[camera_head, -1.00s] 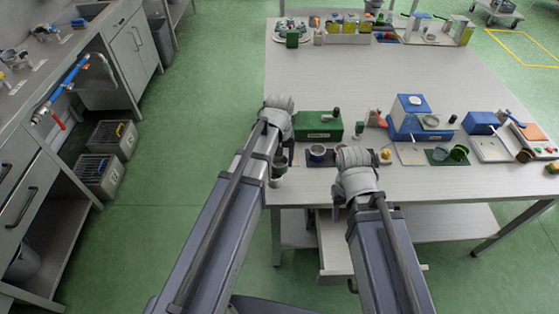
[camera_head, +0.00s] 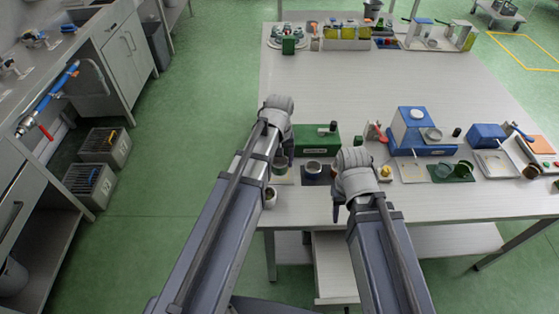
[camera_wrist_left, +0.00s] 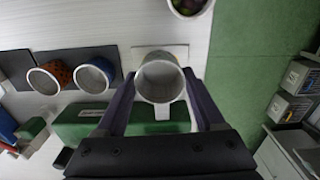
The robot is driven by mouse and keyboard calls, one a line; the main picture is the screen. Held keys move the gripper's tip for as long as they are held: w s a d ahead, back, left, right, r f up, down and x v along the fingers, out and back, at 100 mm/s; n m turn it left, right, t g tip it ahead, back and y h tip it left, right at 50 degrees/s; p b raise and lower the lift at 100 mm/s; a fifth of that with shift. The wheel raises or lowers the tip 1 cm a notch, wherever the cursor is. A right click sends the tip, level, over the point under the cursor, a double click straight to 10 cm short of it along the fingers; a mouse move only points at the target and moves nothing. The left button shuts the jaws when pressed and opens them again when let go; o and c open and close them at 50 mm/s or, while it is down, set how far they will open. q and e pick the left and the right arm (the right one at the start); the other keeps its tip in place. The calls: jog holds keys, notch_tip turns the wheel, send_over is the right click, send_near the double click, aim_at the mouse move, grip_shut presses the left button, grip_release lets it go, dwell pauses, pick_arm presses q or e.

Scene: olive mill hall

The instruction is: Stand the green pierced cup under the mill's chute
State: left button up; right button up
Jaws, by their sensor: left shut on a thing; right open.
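In the left wrist view the cup (camera_wrist_left: 160,82) shows a pale, empty inside between the fingers, above a light square pad (camera_wrist_left: 160,50); I cannot see any holes. I cannot make out a chute. My right gripper (camera_head: 345,190) is open and empty near the front edge.
A blue cup (camera_head: 314,168) stands on a dark mat; it and an orange speckled cup (camera_wrist_left: 48,77) show in the left wrist view. A pale cup with dark contents (camera_head: 270,197) stands near the table's front left corner. The table's middle (camera_head: 350,85) is clear.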

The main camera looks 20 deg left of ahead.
aim_at(279, 164)
pick_arm(q)
notch_tip(279, 164, down, 6)
jog(key=b, duration=0.5)
jog(key=shift+r, duration=0.15)
jog(key=shift+w+a+r, duration=0.1)
jog(key=shift+w+a, duration=0.05)
jog(key=shift+w, duration=0.3)
jog(key=shift+w+a+r, duration=0.1)
jog(key=shift+w, duration=0.35)
jog(key=shift+w+a, duration=0.15)
jog(key=shift+w, duration=0.35)
jog(key=shift+w, duration=0.1)
jog(key=shift+f, duration=0.1)
jog(key=o, duration=1)
jog(key=shift+o, duration=0.2)
